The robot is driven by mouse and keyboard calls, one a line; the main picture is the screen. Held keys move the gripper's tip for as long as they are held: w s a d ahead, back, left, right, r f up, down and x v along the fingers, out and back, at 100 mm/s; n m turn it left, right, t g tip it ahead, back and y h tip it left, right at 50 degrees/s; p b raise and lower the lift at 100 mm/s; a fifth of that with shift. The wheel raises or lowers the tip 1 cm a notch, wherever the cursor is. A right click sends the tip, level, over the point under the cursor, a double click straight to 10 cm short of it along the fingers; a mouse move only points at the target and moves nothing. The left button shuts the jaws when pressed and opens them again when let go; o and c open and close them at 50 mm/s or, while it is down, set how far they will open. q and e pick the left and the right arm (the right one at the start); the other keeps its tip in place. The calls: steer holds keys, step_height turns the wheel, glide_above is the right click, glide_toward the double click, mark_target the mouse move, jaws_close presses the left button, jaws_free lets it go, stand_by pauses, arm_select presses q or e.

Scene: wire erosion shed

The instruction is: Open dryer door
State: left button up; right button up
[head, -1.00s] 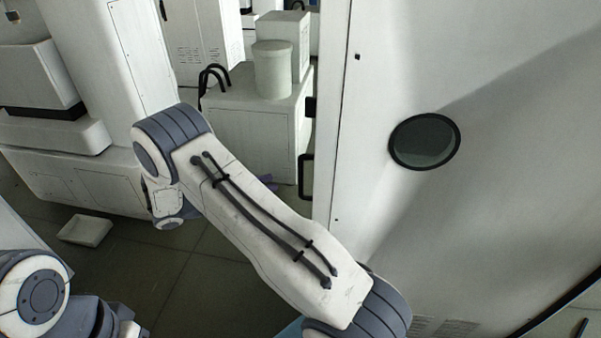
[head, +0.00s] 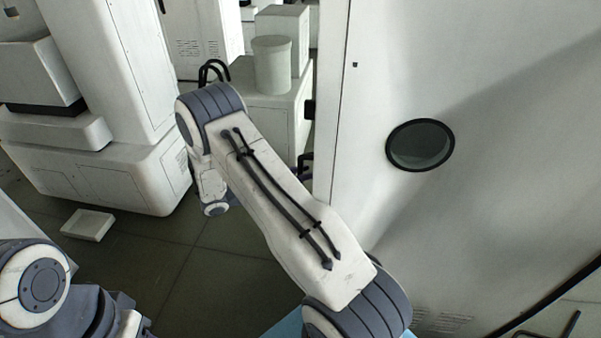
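The dryer door is the large white panel (head: 470,215) filling the right side, with a round dark-rimmed window (head: 420,145). It looks closed, though its edge gives no clear sign. A black handle (head: 305,164) shows at its left edge, partly hidden behind my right arm. My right arm rises from the bottom middle, bends at the left and drops behind its own link. The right gripper is mostly hidden behind that link, near the handle. Whether it touches the handle cannot be seen. My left arm shows only as joints at the lower left; its gripper is outside the picture.
A white cabinet (head: 255,105) with a round canister (head: 271,66) stands behind the door's left edge. White machine housing (head: 115,175) fills the left. A shallow white tray (head: 87,225) lies on the floor. Dark floor (head: 190,265) is open between the arms.

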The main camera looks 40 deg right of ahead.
jaws_close()
stand_by(1.2)
